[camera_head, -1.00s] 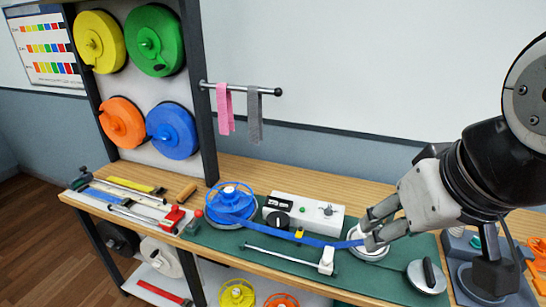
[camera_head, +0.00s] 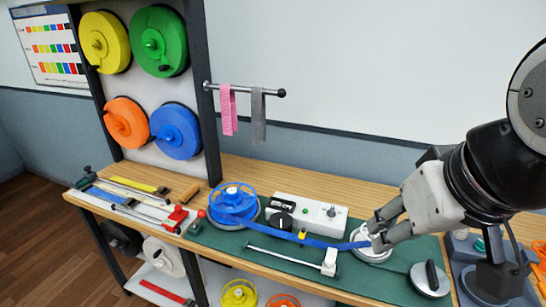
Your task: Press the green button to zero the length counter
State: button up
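The green button (camera_head: 305,211) is a small round dot on the white counter box (camera_head: 318,219), right of its dark display (camera_head: 283,202). My gripper (camera_head: 372,234) is right of the box and lower in the picture, over a white round spool holder (camera_head: 373,254) on the green mat. Its fingers are at the end of the blue strap (camera_head: 318,243). Whether they are closed on the strap is too small to tell. The strap runs left to a blue reel (camera_head: 233,204). Nothing covers the button.
A metal rail with a white slider (camera_head: 329,262) lies in front of the strap. A grey disc with a black handle (camera_head: 430,278) is at the right. Red and yellow tools (camera_head: 135,185) lie at the left. The wooden strip (camera_head: 290,180) behind the box is clear.

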grip_shut()
dwell(1.0)
